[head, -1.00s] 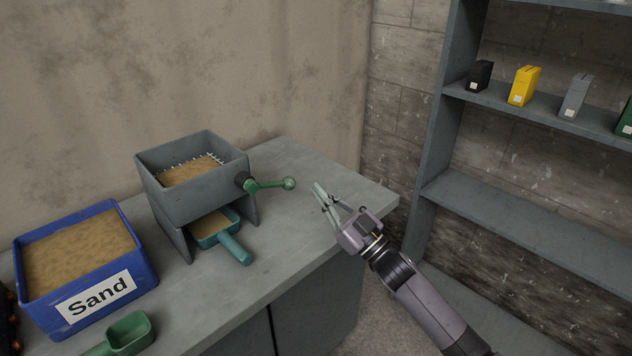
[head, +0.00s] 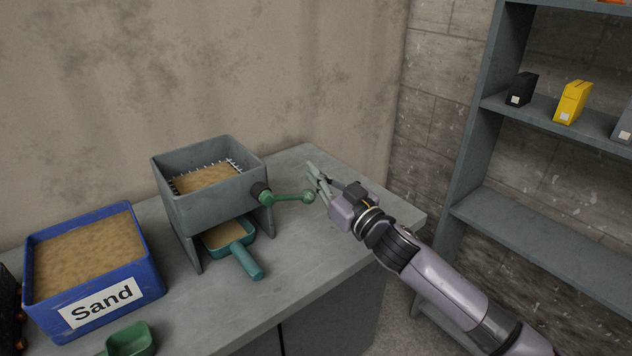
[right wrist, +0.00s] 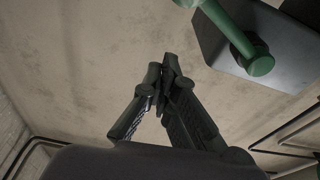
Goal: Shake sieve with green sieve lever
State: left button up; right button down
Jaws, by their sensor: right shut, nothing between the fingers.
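The grey sieve box (head: 215,205) stands on the counter with sand (head: 207,178) in its top. The green sieve lever (head: 288,197) sticks out from its right side and ends in a round knob. In the right wrist view the lever (right wrist: 228,28) shows at the top right, beside the grey sieve (right wrist: 240,60). My right gripper (head: 313,178) is shut and empty just right of and behind the knob, apart from it as far as I can tell. In the right wrist view the right gripper's fingertips (right wrist: 167,68) meet. My left gripper is not in view.
A teal scoop (head: 240,250) with sand sits under the sieve. A blue sand bin (head: 95,265) and a green scoop (head: 130,340) are at the left. The grey counter (head: 310,255) is bare at right front. A shelf (head: 540,225) with small boxes stands at right.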

aim_at(312, 196)
jog(key=shift+x, duration=1.1)
notch_tip(312, 196, down, 3)
jog(key=shift+d+r, duration=0.1)
jog(key=shift+r, duration=0.05)
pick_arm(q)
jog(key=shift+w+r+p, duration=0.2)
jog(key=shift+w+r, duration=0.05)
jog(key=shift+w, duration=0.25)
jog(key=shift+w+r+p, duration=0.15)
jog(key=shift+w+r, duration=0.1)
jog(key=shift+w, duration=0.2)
pick_arm(e)
jog(key=shift+s+d+f+m+h, duration=0.1)
jog(key=shift+f+m+h, duration=0.05)
jog(key=shift+f+m, duration=0.55)
jog(key=shift+s+f+m+h, duration=0.15)
jog(key=shift+f+m, duration=0.35)
jog(key=shift+f, duration=0.35)
jog(key=shift+w, duration=0.1)
